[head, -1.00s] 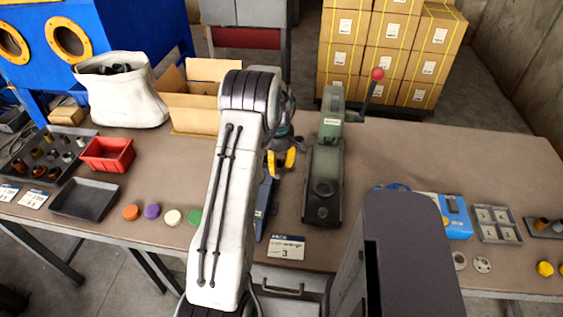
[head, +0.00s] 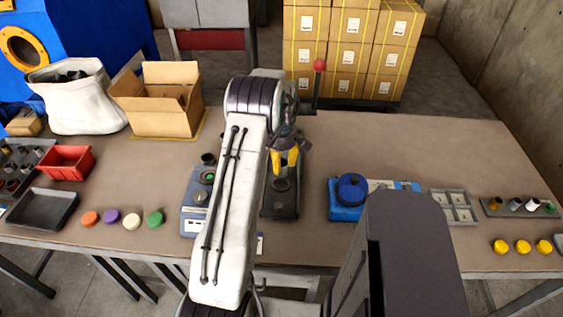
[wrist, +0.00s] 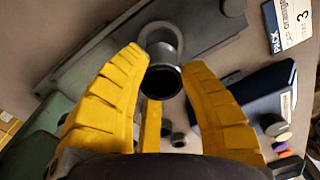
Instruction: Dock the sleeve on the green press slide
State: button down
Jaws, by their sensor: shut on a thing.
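My gripper (head: 285,158) has yellow fingers and is shut on the dark sleeve. In the wrist view the fingertips (wrist: 163,68) sit on either side of the sleeve (wrist: 162,82), whose dark open end faces the camera. The press is partly hidden behind my arm in the head view. Its dark slide (head: 281,198) shows below my gripper, and its long grey base (wrist: 100,62) crosses the wrist view. A grey round seat (wrist: 160,36) lies just beyond the sleeve. I cannot tell whether they touch. The green press body (wrist: 58,115) is at the left.
A blue device (head: 193,218) stands just left of my arm. A blue box with a round dark-blue top (head: 351,189) stands right of the press. The press lever has a red knob (head: 320,65). Bare table lies at the right back (head: 430,145).

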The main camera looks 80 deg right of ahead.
jog(key=shift+f+b, duration=1.25)
jog(key=shift+f, duration=1.15)
jog(key=shift+f+b, duration=0.6)
jog(key=shift+b, duration=0.1)
jog(key=c, duration=1.2)
grip_release()
jog(key=shift+o, duration=0.2)
jog(key=shift+r, duration=0.2)
notch_tip(320, 180, up, 11)
jog(key=p, duration=0.7)
jog(key=shift+f, duration=0.15)
